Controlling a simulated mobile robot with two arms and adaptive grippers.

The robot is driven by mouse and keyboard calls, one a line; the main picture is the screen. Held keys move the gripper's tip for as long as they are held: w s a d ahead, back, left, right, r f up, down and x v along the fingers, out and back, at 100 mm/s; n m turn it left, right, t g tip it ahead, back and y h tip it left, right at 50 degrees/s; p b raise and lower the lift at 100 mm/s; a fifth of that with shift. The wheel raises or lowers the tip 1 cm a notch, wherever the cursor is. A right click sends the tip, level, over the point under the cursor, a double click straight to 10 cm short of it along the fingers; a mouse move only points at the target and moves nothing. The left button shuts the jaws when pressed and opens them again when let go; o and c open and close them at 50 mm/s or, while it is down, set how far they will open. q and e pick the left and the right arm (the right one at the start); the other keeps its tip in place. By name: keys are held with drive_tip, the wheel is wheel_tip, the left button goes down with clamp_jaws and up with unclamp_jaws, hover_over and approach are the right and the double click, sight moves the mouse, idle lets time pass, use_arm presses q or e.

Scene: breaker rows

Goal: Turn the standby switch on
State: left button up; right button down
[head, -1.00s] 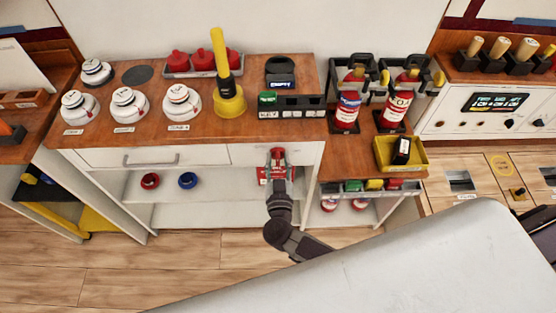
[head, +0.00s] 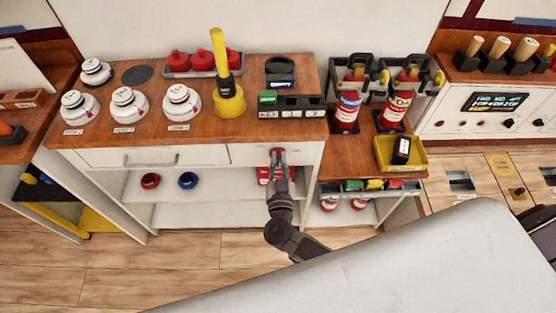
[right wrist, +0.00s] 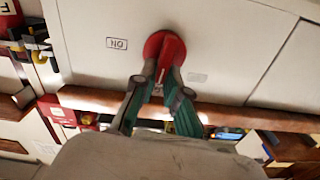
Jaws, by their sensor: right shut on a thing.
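The standby switch shows as a red knob (right wrist: 166,46) on a pale cabinet front in the right wrist view. A framed label (right wrist: 117,43), which reads as "NO" in this view, sits to its left, and a fainter label (right wrist: 197,77) lies to its lower right. My right gripper (right wrist: 165,72) is shut on the knob, with a green-sided finger on each side. In the head view my right gripper (head: 278,158) is at the cabinet's front, below the wooden top, and mostly covers the knob. My left gripper is not in view.
The wooden counter (head: 145,132) above holds white detectors (head: 123,105), a yellow plunger-like tool (head: 228,95) and a black tray (head: 290,107). Fire extinguishers (head: 345,108) and a yellow bin (head: 382,163) stand to the right. Red and blue rings (head: 187,181) lie on the open shelf.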

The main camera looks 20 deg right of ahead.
drive_tip(key=shift+s+d+f+m+b, duration=0.2)
drive_tip(key=shift+m+b, duration=0.7)
drive_tip(key=shift+m, duration=1.85)
drive_tip(key=shift+w+d+f+m+b, duration=0.1)
drive_tip(key=shift+d+f+m+b, duration=0.55)
drive_tip(key=shift+m, duration=2.05)
drive_tip(key=shift+s+a+f+m+b, duration=0.15)
drive_tip(key=shift+m+b, duration=1)
drive_tip(key=shift+m, duration=1.6)
drive_tip(key=shift+r, duration=0.1)
drive_tip(key=c, duration=1.2)
unclamp_jaws()
drive_tip(key=shift+s, duration=0.1)
drive_tip(key=v, duration=1.2)
